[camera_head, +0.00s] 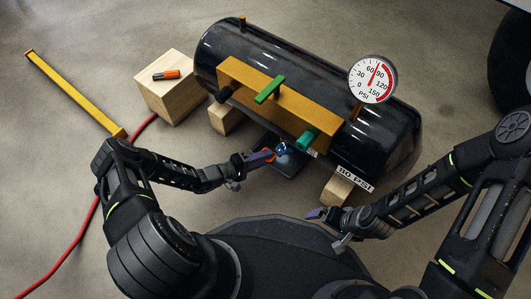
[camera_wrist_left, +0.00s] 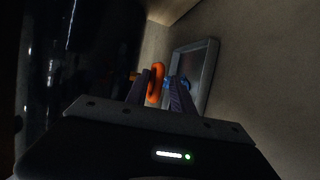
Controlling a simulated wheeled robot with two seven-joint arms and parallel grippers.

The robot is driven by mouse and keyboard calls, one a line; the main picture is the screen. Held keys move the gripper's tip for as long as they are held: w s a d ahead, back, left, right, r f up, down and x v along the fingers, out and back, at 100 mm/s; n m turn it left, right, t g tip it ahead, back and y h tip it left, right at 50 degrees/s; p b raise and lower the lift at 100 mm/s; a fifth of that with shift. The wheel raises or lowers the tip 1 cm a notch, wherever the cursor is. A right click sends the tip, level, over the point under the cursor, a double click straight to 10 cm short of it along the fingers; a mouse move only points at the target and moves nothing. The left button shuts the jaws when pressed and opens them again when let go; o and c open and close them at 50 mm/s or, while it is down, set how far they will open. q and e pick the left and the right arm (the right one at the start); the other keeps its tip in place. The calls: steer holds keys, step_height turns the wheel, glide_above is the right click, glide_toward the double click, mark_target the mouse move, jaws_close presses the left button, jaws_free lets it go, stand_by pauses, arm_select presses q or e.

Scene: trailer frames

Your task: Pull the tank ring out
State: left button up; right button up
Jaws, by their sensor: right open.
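The black air tank (camera_head: 365,130) lies on its side across the middle of the head view. An orange ring (camera_head: 269,152) with a blue part (camera_head: 282,147) beside it shows at the tank's lower side. My left gripper (camera_head: 264,157) reaches to the ring. In the left wrist view, the orange ring (camera_wrist_left: 156,82) stands between my left fingertips (camera_wrist_left: 160,90). Whether both fingers press on it I cannot tell. My right gripper (camera_head: 326,214) is open and empty near the tank's front right support.
A gauge (camera_head: 373,80) and yellow bracket (camera_head: 240,75) with green handles sit on the tank. A dark tray (camera_head: 287,168) lies below. Wooden blocks (camera_head: 226,118) support the tank. A wooden box (camera_head: 180,98), yellow bar (camera_head: 70,90) and red hose (camera_head: 88,218) are at left.

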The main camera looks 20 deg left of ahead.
arm_select(q)
steer(key=shift+o, duration=1.1)
steer(key=shift+r, duration=0.1)
steer(key=p+v, duration=0.3)
steer(key=v, duration=0.4)
steer(key=shift+s+a, duration=0.3)
